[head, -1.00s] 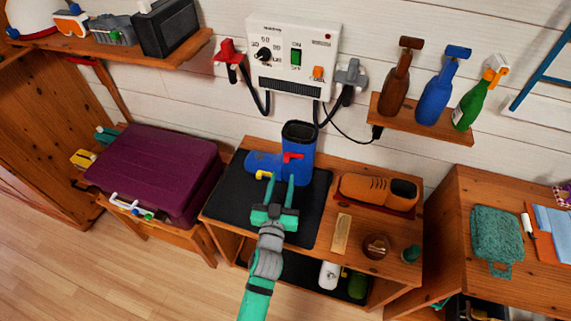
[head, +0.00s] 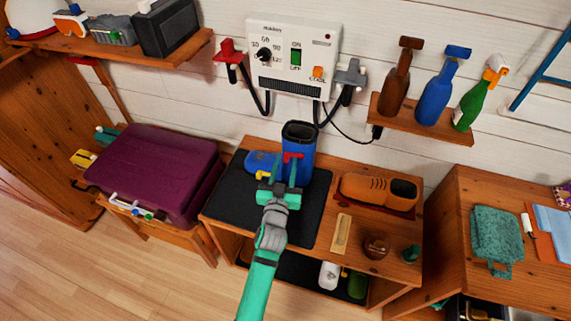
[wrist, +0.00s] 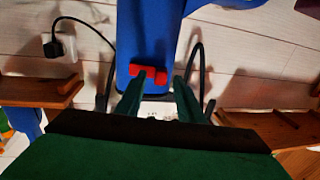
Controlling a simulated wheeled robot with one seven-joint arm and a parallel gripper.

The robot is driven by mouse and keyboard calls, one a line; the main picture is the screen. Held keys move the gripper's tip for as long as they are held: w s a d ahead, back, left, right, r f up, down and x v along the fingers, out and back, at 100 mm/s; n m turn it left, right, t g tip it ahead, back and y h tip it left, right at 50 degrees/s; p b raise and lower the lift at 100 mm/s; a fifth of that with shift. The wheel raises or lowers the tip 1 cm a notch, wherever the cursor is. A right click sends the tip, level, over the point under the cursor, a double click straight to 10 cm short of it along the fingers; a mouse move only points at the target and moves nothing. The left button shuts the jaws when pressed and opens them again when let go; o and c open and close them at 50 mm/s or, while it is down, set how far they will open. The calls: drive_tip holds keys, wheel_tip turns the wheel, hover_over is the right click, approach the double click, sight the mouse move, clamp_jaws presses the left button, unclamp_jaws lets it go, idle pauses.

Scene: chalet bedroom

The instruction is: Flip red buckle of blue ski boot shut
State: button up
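The blue ski boot (head: 300,137) stands on the black mat (head: 231,195) on the wooden bench, its toe pointing left. Its red buckle (head: 291,157) is on the shaft, and a yellow buckle (head: 262,174) is lower, near the toe. My gripper (head: 286,161) is in front of the shaft with its fingers apart, at the red buckle. In the wrist view the red buckle (wrist: 148,70) lies just beyond the fingertips (wrist: 160,75), its left part ahead of the left finger. Whether a fingertip touches it I cannot tell.
A brown shoe (head: 375,188) on a red tray, a wooden strip (head: 341,233) and a round jar (head: 376,246) are right of the mat. A purple case (head: 150,170) stands left. A wall unit (head: 293,55) with hanging cables is above the boot.

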drive_tip(key=shift+w, duration=0.2)
clamp_jaws()
drive_tip(key=shift+f+h, duration=0.15)
drive_tip(key=shift+h, duration=0.15)
drive_tip(key=shift+w+m+h, duration=0.15)
drive_tip(key=shift+m+h, duration=0.15)
drive_tip(key=shift+m, duration=0.1)
drive_tip(key=shift+w+a+m+g+h, duration=0.25)
drive_tip(key=shift+m+h, duration=0.25)
drive_tip(key=shift+h, duration=0.3)
drive_tip(key=shift+w, duration=0.1)
